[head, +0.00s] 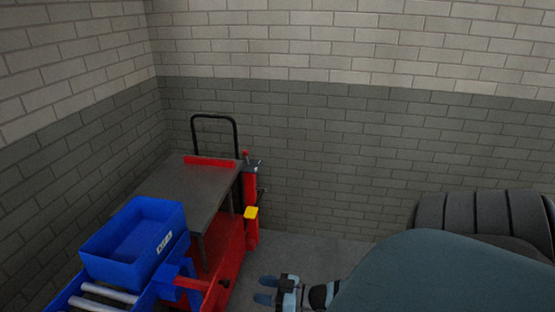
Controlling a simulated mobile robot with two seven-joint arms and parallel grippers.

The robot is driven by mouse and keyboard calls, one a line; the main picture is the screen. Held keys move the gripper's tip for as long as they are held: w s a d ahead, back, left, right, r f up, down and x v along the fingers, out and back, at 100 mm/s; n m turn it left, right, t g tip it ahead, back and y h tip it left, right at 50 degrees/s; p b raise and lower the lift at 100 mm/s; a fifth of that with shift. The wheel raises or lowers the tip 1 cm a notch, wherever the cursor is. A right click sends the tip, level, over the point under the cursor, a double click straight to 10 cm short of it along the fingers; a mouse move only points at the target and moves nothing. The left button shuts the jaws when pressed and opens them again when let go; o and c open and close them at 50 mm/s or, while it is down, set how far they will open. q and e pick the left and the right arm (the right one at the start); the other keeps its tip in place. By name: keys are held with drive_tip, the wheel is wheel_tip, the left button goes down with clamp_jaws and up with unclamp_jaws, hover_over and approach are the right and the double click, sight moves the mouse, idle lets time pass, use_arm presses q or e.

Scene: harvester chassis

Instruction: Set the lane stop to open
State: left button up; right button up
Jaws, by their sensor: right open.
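I cannot tell for sure which part is the lane stop. A blue bracket (178,272) stands at the end of the roller lane (104,292), beside a red frame with a small black knob (224,283). A blue bin (138,241) with a white label sits over the rollers and hides part of the lane. My right gripper (265,290) is at the bottom middle, to the right of the red frame and apart from it. Its blue fingers point left, open and empty. My left gripper is not in view.
A red cart with a grey top (185,188), a red bar (210,162) and a black handle (214,117) stands behind the bin. A large dark tyre (482,214) is at right. Grey floor (310,251) is clear between.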

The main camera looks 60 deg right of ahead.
drive_tip(key=shift+v, duration=2.15)
